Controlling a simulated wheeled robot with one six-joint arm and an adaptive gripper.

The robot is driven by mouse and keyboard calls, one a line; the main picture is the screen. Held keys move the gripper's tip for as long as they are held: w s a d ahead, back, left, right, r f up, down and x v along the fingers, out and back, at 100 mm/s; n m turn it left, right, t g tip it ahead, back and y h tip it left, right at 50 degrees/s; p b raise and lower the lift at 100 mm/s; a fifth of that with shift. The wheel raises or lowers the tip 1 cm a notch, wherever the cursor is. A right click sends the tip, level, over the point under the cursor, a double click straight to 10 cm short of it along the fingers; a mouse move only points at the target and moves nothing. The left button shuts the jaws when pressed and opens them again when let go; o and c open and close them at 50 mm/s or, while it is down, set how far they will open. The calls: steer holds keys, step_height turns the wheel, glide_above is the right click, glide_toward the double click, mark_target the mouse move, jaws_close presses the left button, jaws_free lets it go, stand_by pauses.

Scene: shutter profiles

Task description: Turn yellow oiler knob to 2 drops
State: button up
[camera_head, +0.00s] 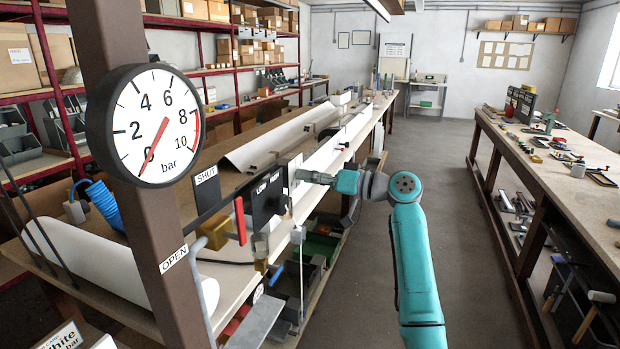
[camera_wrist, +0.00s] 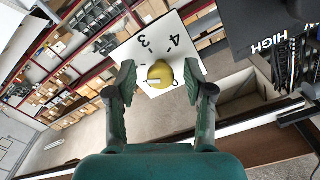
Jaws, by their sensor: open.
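The yellow oiler knob (camera_wrist: 161,74) is round and sits in front of a white dial plate (camera_wrist: 145,55) in the wrist view. The figures 3 and 4 show on the plate; other marks are partly covered. A small white mark shows on the lower left of the knob. My gripper (camera_wrist: 161,82) is open, with one finger on each side of the knob; small gaps seem to show, and contact cannot be told. In the head view my gripper (camera_head: 318,178) reaches left to the bench's front edge, beside a small white plate (camera_head: 295,168). The knob cannot be made out there.
A black panel (camera_head: 268,200) with LOW and HIGH lettering stands left of my gripper. A red lever (camera_head: 240,221) and a pressure gauge (camera_head: 157,126) reading near 0 are nearer. Long white profiles (camera_head: 280,140) lie on the bench. The aisle floor (camera_head: 430,140) is clear.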

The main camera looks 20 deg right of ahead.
steer(key=v, duration=1.2)
steer(key=shift+f, duration=0.1)
